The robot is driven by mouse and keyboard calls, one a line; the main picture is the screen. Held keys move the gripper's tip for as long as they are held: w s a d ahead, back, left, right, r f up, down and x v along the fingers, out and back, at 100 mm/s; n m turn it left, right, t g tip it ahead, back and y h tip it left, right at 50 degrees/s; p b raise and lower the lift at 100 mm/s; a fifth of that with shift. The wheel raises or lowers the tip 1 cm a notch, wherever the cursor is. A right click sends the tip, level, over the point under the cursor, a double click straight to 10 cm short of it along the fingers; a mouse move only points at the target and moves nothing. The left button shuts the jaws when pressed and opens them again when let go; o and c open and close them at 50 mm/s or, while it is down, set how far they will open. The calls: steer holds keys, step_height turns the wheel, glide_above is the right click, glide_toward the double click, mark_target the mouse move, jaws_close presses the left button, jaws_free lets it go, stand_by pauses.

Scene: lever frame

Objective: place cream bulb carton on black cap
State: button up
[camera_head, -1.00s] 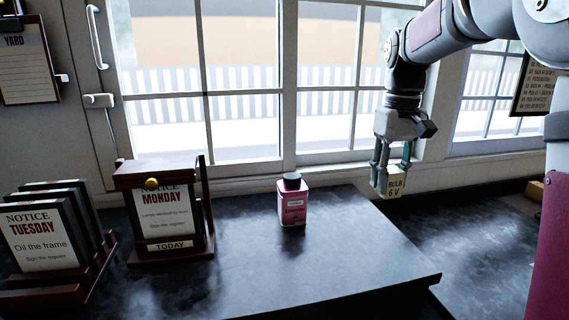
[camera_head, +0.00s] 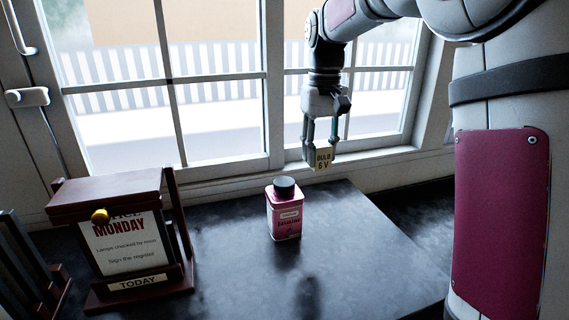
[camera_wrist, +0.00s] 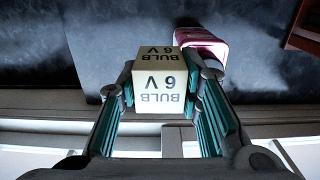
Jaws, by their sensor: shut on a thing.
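My gripper (camera_head: 322,158) is shut on the cream bulb carton (camera_head: 323,159), a small box marked BULB 6 V. It hangs above the dark worktop, to the right of and higher than the pink tin (camera_head: 284,213). The tin stands upright on the worktop with a black cap (camera_head: 285,187) on top. In the wrist view the carton (camera_wrist: 158,85) sits between the teal finger pads. The pink tin (camera_wrist: 203,44) shows beyond it at the upper right, partly hidden by the carton; its black cap is not clear there.
A dark red wooden frame (camera_head: 107,188) holding a MONDAY notice stands left of the tin, with a brass knob (camera_head: 100,216). A rack (camera_head: 35,290) is cut off at the far left. Windows (camera_head: 220,110) stand behind. The worktop (camera_head: 350,260) right of the tin is clear.

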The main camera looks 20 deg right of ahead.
steer(key=w+a, duration=0.1)
steer(key=a, duration=0.1)
steer(key=w+a, duration=0.1)
steer(key=a, duration=0.1)
steer(key=w+a+p, duration=0.1)
steer(key=a, duration=0.1)
steer(key=shift+w+a+f, duration=0.25)
steer(key=shift+a+f, duration=0.05)
steer(key=shift+a, duration=0.1)
step_height(320, 180, down, 2)
steer(key=shift+s+a+f+p, duration=0.1)
steer(key=shift+f+p, duration=0.15)
steer(key=shift+p, duration=0.3)
steer(key=shift+f, duration=0.55)
steer(key=o, duration=0.9)
steer(key=shift+f, duration=0.1)
steer(key=shift+o, duration=0.2)
